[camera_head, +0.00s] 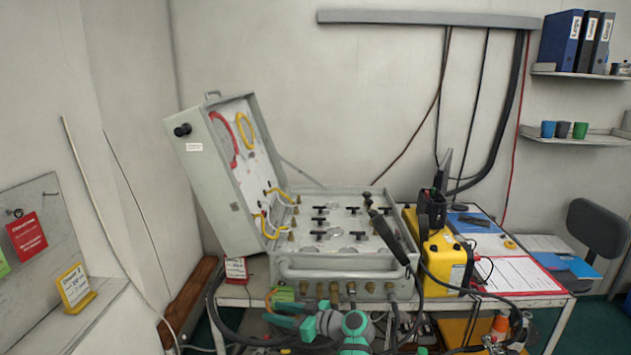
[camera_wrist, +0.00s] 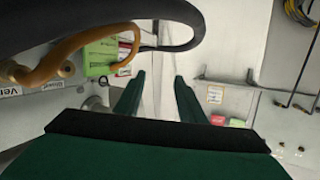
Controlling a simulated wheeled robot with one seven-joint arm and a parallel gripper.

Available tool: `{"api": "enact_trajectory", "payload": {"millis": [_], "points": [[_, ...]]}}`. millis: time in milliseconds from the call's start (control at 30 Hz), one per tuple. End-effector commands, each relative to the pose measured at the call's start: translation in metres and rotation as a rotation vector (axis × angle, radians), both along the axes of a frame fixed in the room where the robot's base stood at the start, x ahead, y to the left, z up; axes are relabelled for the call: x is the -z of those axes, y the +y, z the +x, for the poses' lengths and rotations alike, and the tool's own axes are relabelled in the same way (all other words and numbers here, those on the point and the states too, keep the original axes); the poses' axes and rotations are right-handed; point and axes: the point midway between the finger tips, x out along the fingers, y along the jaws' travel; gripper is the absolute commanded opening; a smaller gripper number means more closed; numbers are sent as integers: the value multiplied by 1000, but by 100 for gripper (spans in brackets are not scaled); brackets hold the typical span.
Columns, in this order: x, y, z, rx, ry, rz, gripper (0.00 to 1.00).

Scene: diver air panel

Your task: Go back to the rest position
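My gripper (camera_wrist: 159,88) shows two dark green fingers standing apart in the wrist view, with nothing between them. In the head view, teal parts of my arm (camera_head: 354,330) show low in front of the diver air panel (camera_head: 345,262), at the cart's front edge, with the gripper end towards the left. The panel is an open grey case with its lid (camera_head: 215,180) raised on the left. Black tee handles and brass fittings sit on its face. In the wrist view, an orange hose (camera_wrist: 80,45) and a thick black hose pass close to the gripper at upper left.
A yellow unit (camera_head: 445,260) stands right of the panel, beside a red-edged sheet (camera_head: 518,275). Black hoses hang at the cart's front. A green tag (camera_wrist: 100,57) shows near the hose in the wrist view. A shelf (camera_head: 50,320) stands at left.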

Motion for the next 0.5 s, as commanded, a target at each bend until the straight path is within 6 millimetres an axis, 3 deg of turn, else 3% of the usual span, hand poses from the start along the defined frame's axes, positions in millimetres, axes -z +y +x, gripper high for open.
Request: {"api": "enact_trajectory", "payload": {"millis": [33, 200, 500], "points": [[29, -2, -9, 40, 33, -9, 36], [108, -14, -37, 188, 125, -40, 36], [219, -35, -113, 430, 237, -95, 36]]}}
